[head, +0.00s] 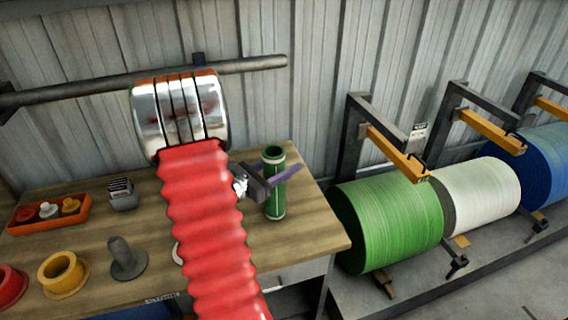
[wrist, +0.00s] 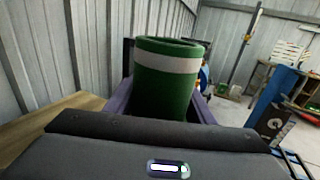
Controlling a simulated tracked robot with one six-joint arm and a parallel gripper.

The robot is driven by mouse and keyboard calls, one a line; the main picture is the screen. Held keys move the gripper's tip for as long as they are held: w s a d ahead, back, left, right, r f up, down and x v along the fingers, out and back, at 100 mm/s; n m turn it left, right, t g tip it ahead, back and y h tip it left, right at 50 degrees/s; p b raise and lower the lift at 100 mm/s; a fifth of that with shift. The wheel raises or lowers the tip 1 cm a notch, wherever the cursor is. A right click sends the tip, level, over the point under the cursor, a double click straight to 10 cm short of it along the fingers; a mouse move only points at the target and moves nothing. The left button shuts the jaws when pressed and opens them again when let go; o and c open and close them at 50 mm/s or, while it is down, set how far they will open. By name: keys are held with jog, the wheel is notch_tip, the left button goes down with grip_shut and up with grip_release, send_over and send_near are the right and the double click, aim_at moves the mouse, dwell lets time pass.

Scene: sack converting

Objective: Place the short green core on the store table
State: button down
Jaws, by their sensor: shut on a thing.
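The short green core (head: 276,196) is an upright green tube with pale bands, at the right part of the wooden table (head: 308,222). My gripper (head: 275,166) is shut on it, with purple jaws on its two sides. In the wrist view the core (wrist: 166,90) stands upright between the jaws (wrist: 163,108), with a white band near its top rim. The core's lower end appears close to the tabletop; I cannot tell whether it touches. The jaws hide part of its side.
On the table stand an orange tray (head: 48,226) with small spools, a grey card holder (head: 122,194), a grey peg (head: 124,260), a yellow ring (head: 63,274) and a red one (head: 10,286). Large green (head: 388,222), white (head: 482,195) and blue (head: 545,160) rolls stand right. A wall is behind.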

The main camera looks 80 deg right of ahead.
aim_at(265, 174)
jog(key=shift+f, duration=0.1)
jog(key=c, duration=0.8)
grip_release()
jog(key=shift+w+a, duration=0.1)
jog(key=shift+a, duration=0.05)
jog(key=v, duration=1.1)
jog(key=shift+w+a, duration=0.25)
jog(key=shift+a, duration=0.05)
